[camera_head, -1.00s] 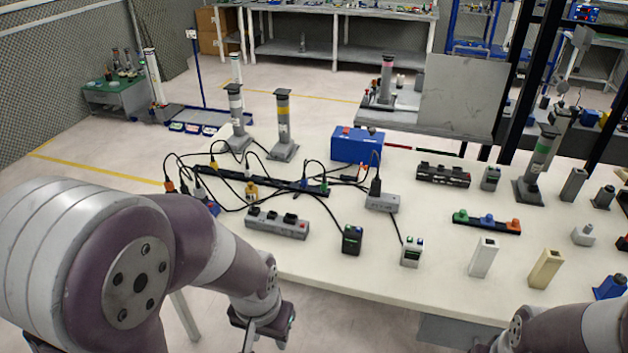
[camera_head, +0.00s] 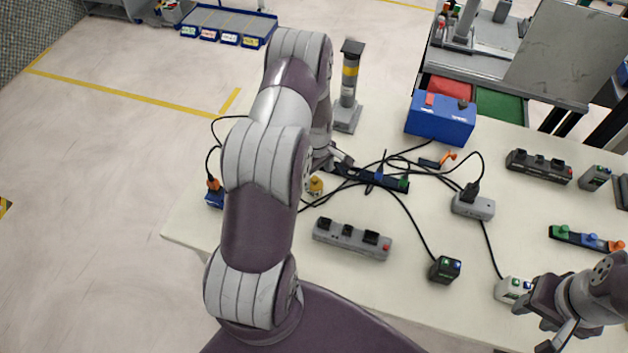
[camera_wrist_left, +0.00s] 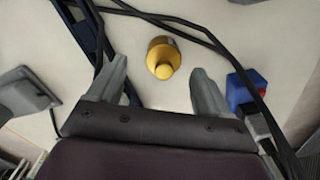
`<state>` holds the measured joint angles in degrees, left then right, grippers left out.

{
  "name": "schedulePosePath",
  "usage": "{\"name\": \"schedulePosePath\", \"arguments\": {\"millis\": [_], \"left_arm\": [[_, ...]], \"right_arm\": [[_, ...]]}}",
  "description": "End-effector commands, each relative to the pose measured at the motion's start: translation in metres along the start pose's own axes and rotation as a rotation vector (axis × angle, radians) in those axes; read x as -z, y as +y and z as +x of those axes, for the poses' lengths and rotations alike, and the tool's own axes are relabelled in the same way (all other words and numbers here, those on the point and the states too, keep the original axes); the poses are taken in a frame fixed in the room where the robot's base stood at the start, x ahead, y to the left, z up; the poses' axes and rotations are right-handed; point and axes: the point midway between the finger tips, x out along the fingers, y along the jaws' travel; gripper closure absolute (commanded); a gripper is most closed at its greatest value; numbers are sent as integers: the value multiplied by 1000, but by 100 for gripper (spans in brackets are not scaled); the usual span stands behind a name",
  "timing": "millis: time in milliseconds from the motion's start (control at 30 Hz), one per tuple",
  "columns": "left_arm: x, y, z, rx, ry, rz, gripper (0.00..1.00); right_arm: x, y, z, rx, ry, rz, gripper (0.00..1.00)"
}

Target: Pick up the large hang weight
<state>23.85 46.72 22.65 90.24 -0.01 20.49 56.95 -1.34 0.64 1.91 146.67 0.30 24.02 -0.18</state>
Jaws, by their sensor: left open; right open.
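A brass-yellow weight (camera_head: 316,186) with a small knob, which looks like the hang weight, stands on the white table amid black cables. In the left wrist view the weight (camera_wrist_left: 163,52) lies just ahead of my left gripper (camera_wrist_left: 160,80), roughly centred between its two fingers. The fingers are spread, apart from the weight, and hold nothing. In the head view my left gripper (camera_head: 336,160) is near the weight, partly hidden by my arm. My right gripper (camera_head: 550,322) is open at the table's front right, with nothing seen in it.
Black cables, a black power strip (camera_head: 372,180) and a blue connector (camera_wrist_left: 247,88) lie close around the weight. A grey power strip (camera_head: 352,239) is in front. A grey post with a yellow band (camera_head: 348,85) and a blue box (camera_head: 440,118) stand behind.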

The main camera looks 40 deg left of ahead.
Motion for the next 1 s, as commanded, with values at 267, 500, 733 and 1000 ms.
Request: {"name": "schedulePosePath", "arguments": {"millis": [267,500,733,1000], "left_arm": [[7,-2,41,2,-1,3,21],[8,-1,57,-2,1,4,21],[8,-1,56,-2,1,4,66],[8,0,55,-3,2,4,100]], "right_arm": [[2,0,-20,0,0,0,57],[2,0,-20,0,0,0,57],[2,0,-20,0,0,0,57],[2,0,-20,0,0,0,57]]}}
